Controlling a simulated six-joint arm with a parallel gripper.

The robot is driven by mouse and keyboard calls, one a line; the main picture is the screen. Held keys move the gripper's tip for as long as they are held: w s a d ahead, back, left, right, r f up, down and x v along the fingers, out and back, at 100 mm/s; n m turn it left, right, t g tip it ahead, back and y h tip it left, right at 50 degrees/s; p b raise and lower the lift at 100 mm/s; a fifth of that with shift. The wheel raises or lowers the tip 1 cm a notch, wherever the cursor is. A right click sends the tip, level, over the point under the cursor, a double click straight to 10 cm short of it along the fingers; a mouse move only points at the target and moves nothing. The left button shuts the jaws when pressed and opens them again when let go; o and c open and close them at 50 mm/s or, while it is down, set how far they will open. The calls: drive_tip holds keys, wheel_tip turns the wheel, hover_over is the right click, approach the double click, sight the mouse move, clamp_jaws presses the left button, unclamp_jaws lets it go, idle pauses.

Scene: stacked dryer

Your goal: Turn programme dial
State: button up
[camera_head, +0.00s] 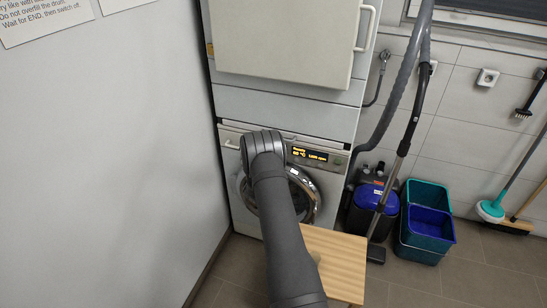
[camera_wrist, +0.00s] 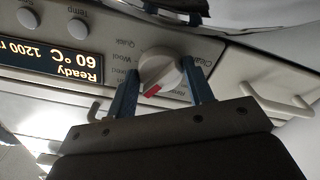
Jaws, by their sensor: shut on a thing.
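The programme dial (camera_wrist: 157,66) is a round white knob with a red mark on its grip bar. In the wrist view, which is upside down, the red mark points to the lower left of the picture. Printed words such as Wool and Quick surround the dial. My gripper (camera_wrist: 162,74) has one blue finger on each side of the dial and is shut on it. In the head view my dark arm hides the dial and the fingers. The lit display (camera_head: 310,154) reads Ready, 60 °C and 1200; it also shows in the wrist view (camera_wrist: 50,52).
Two round buttons, one marked Temp (camera_wrist: 78,28), are near the display. A drawer handle (camera_wrist: 265,100) is on the panel's other side. The washer door (camera_head: 310,190) is below; the upper machine (camera_head: 285,40) stands above. A wooden stool (camera_head: 340,260) stands in front.

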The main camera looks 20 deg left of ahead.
idle(0.4)
drive_tip(key=o, duration=1)
drive_tip(key=shift+c, duration=0.2)
drive_tip(key=s, duration=1.7)
drive_tip(key=shift+s, duration=0.2)
drive_tip(key=w, duration=1.7)
drive_tip(key=shift+w, duration=0.25)
